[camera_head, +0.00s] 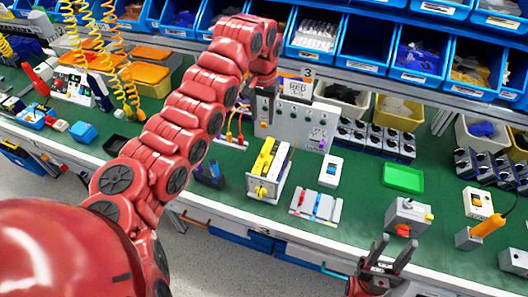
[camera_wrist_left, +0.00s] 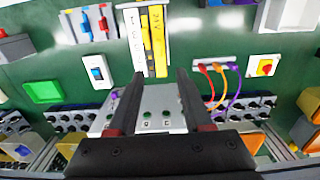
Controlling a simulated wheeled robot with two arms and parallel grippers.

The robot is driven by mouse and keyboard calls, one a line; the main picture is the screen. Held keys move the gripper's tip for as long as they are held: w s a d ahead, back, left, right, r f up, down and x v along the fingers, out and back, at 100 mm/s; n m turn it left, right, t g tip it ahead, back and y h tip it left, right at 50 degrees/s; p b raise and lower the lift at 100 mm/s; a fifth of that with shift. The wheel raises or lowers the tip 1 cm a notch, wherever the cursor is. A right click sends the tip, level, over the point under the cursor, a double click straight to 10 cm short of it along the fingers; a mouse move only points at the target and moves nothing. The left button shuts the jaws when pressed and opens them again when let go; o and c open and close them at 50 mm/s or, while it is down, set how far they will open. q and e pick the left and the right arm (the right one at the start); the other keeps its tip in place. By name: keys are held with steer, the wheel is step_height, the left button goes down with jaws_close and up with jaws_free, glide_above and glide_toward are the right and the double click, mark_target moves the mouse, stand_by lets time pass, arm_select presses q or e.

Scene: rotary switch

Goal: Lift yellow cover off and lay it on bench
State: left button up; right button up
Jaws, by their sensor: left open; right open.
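A light-coloured block with upright yellow and white parts (camera_head: 264,172) stands near the bench's front edge, right of my left arm. The tall yellow part (camera_wrist_left: 158,42) lies beside a white lettered strip (camera_wrist_left: 137,38) in the left wrist view; I cannot tell whether it is a loose cover. My left gripper (camera_wrist_left: 160,74) is open and empty, its fingertips just short of the yellow part in the picture. In the head view it is hard to make out against the grey panel. My right gripper (camera_head: 394,246) is open and empty at the bench's front edge.
The grey panel (camera_head: 298,122) with cables stands behind the block. A white switch box (camera_head: 331,171) and a rack of red and blue pieces (camera_head: 317,205) are close on the right. A green tray (camera_head: 403,178) lies farther right. The green bench (camera_head: 365,205) has bare patches between them.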

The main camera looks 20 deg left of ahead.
arm_select(q)
glide_above(263, 149)
step_height(263, 149, down, 8)
steer(key=shift+d+r+p, duration=0.1)
steer(key=shift+d+p, duration=0.05)
steer(key=shift+p, duration=0.25)
steer(key=shift+w+f, duration=0.1)
steer(key=shift+f, duration=0.6)
steer(key=f+p, duration=0.2)
steer(key=p, duration=0.1)
steer(key=shift+s+f, duration=0.2)
step_height(263, 149, down, 2)
steer(key=shift+f+p, duration=0.15)
steer(key=shift+p, duration=0.15)
steer(key=shift+f, duration=0.35)
jaws_close()
